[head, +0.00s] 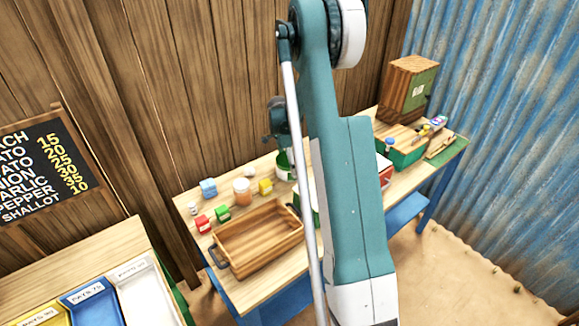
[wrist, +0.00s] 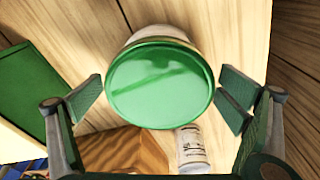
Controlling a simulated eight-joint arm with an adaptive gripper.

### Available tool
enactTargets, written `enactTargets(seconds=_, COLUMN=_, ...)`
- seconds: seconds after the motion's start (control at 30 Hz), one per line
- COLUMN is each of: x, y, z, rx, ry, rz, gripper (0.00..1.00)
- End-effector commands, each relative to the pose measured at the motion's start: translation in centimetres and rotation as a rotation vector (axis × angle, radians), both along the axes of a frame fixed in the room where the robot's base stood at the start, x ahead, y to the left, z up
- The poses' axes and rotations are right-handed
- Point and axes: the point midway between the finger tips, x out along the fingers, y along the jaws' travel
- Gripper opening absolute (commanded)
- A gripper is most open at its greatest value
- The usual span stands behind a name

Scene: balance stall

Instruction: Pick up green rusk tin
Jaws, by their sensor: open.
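The green rusk tin shows in the wrist view as a round glossy green lid (wrist: 158,85) on a pale body, standing on the wooden table. My gripper (wrist: 163,93) is open, with one finger on each side of the lid, and holds nothing. Gaps show between the fingertips and the lid; I cannot tell how far down the fingers reach. In the head view a green and white tin (head: 284,170) stands at the back of the table, partly hidden by my arm. My gripper is above it there, mostly hidden.
A white printed container (wrist: 192,148) stands close to the tin, with a wooden block (wrist: 125,152) beside it. A green-topped box (wrist: 30,88) is at left.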

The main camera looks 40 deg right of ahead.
Motion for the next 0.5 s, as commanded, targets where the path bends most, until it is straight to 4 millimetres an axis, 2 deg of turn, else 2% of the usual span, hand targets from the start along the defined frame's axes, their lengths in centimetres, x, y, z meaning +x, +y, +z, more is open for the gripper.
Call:
enactTargets(seconds=0.23, x=0.0, y=0.01, z=0.02, rx=0.0, ry=0.0, rz=0.0, gripper=0.95)
enactTargets(seconds=0.5, x=0.0, y=0.01, z=0.02, rx=0.0, ry=0.0, rz=0.0, gripper=0.61)
